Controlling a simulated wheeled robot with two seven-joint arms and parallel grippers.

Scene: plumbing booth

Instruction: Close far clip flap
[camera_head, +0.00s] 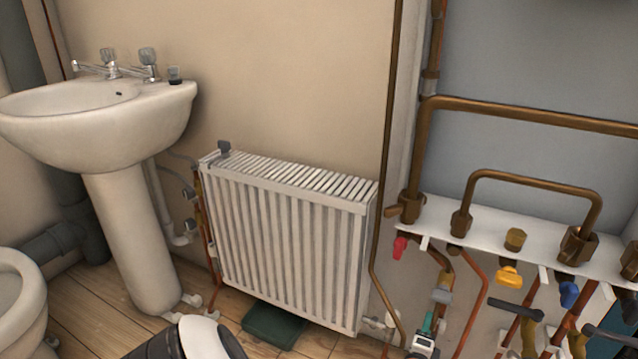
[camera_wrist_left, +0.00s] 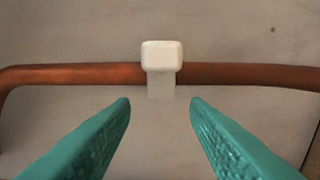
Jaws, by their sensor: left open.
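A small white pipe clip (camera_wrist_left: 162,56) sits on a horizontal copper pipe (camera_wrist_left: 90,75) in the left wrist view. Its block-like top stands over the pipe and a narrower part shows below. I cannot tell from this angle how far its flap is open. My left gripper (camera_wrist_left: 160,101) is open, with its two teal fingers apart and nothing between them. The fingertips appear just below the pipe, one on each side of the clip, with no visible contact. I cannot make out this clip in the head view. My right gripper is not in view.
A white radiator (camera_head: 285,240) stands against the wall, with a pedestal basin (camera_head: 140,120) left of it. At right, a white shelf (camera_head: 490,232) carries copper pipes and valves, including a yellow handle (camera_head: 508,275). Several vertical pipes run below it.

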